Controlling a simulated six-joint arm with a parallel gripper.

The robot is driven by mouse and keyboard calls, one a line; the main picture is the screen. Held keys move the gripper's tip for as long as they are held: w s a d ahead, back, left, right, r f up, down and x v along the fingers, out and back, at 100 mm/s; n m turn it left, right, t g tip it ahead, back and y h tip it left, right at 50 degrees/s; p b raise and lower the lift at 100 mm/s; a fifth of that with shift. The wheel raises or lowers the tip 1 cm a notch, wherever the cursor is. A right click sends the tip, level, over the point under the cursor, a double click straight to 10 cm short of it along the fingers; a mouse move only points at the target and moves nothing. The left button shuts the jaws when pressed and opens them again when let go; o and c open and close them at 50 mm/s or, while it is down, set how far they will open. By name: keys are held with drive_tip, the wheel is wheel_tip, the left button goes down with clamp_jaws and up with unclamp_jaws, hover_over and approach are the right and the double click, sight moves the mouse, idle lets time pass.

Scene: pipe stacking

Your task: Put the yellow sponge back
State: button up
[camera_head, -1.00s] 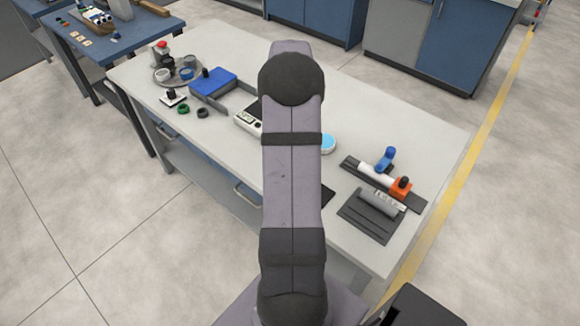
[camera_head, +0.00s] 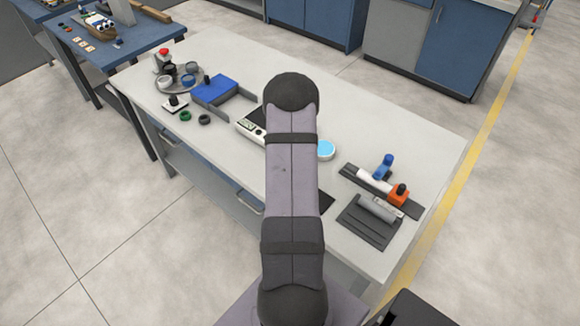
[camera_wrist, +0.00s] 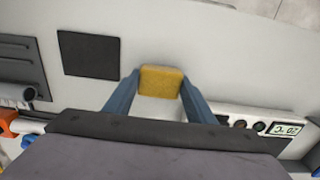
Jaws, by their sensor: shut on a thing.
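The yellow sponge (camera_wrist: 161,81) is a small block between the two blue fingers of my gripper (camera_wrist: 160,86) in the wrist view. The fingers are shut on its left and right sides. The pale tabletop (camera_wrist: 215,55) lies beyond it; I cannot tell whether the sponge touches it. In the head view my arm hides the gripper and the sponge.
A dark square pad (camera_wrist: 89,54) lies left of the sponge. A device with a temperature display (camera_wrist: 285,128) is to the right.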

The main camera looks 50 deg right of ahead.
drive_tip(key=shift+f, duration=0.15)
drive_tip(key=shift+f, duration=0.1)
drive_tip(key=o, duration=0.9)
drive_tip(key=shift+o, duration=0.2)
wheel_tip(320, 180, up, 12)
drive_tip(key=b, duration=0.3)
drive_tip(key=shift+r+b, duration=0.2)
drive_tip(key=shift+b, duration=0.1)
